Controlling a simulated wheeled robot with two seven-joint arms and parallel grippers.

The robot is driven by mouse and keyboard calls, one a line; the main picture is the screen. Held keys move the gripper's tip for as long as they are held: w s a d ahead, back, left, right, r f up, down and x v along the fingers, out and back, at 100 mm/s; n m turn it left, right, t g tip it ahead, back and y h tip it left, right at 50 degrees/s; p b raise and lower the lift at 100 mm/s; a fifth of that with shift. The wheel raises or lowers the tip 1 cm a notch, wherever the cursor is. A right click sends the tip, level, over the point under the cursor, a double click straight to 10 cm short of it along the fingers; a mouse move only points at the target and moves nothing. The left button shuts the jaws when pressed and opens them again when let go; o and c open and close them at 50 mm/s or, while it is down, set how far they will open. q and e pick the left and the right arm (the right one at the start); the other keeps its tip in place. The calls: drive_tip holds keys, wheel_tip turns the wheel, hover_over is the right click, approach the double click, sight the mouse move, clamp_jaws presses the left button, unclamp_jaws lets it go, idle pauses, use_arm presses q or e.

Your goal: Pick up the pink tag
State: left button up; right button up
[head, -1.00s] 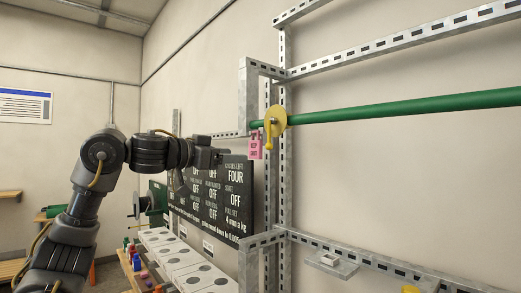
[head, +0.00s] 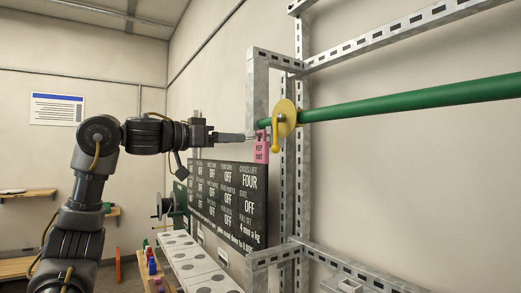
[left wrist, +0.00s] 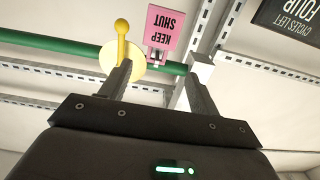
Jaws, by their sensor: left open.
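The pink tag (head: 261,152), lettered KEEP SHUT, hangs at the left end of a green pipe (head: 400,103), beside a yellow disc with a lever (head: 284,120). My left gripper (head: 246,136) is level, just left of the tag's upper part in the head view. In the left wrist view the tag (left wrist: 164,28) appears upside down beyond the open, empty fingers (left wrist: 160,72). The tag's clip shows between the fingertips' directions, close to the pipe. I cannot tell the exact gap. My right gripper is not in view.
A slotted metal rack (head: 257,95) holds the pipe; its upright stands close to my gripper. A dark lettered board (head: 225,200) is below the arm. White boxes with dark discs (head: 190,262) line a lower shelf. Open air lies left of the rack.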

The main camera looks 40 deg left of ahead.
use_arm(q)
drive_tip(key=p, duration=0.1)
approach(268, 139)
drive_tip(key=w, duration=0.3)
drive_tip(key=p+x, duration=0.1)
drive_tip(key=x, duration=0.1)
drive_tip(key=p+x, duration=0.2)
drive_tip(key=shift+w+d+r, duration=0.1)
drive_tip(key=shift+w+d, duration=0.1)
drive_tip(key=shift+d, duration=0.3)
drive_tip(key=shift+w, duration=0.25)
drive_tip(key=shift+s, duration=0.25)
drive_tip(key=shift+c, duration=0.4)
drive_tip(key=shift+w, duration=0.1)
drive_tip(key=c, duration=0.6)
drive_tip(key=shift+c, duration=0.2)
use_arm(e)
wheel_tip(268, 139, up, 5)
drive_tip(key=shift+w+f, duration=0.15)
